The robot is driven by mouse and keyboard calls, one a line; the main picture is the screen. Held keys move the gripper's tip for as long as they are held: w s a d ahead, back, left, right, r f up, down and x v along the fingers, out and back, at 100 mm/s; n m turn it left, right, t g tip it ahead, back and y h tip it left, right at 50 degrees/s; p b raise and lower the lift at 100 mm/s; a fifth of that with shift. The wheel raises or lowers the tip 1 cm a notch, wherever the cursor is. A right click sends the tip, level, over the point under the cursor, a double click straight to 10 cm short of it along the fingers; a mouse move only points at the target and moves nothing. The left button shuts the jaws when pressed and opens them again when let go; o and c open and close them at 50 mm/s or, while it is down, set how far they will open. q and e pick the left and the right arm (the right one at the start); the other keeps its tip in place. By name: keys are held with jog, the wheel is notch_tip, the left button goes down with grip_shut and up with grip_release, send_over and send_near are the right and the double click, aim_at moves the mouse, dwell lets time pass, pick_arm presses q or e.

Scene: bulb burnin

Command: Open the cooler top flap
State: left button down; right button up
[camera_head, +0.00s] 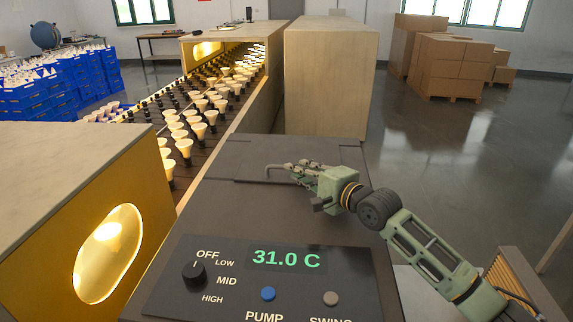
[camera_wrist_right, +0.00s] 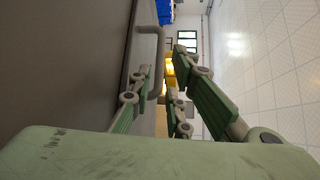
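The cooler (camera_head: 215,205) is a dark grey box with a control panel on its near end. Its top flap (camera_head: 290,148) lies flat at the far part of the top and looks shut. A grey bar handle (camera_head: 277,167) stands on it at the gripper's tips. My left gripper is out of view.
The control panel (camera_head: 262,285) reads 31.0 C, with a knob and buttons. A conveyor of bulbs (camera_head: 200,110) runs along the left, by a lit yellow housing (camera_head: 150,215). A tall beige box (camera_head: 330,85) stands behind the cooler. Open floor (camera_head: 450,140) lies right.

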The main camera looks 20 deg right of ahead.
jog(key=x, duration=0.5)
jog(key=shift+p, duration=0.3)
grip_shut()
jog(key=shift+f, duration=0.1)
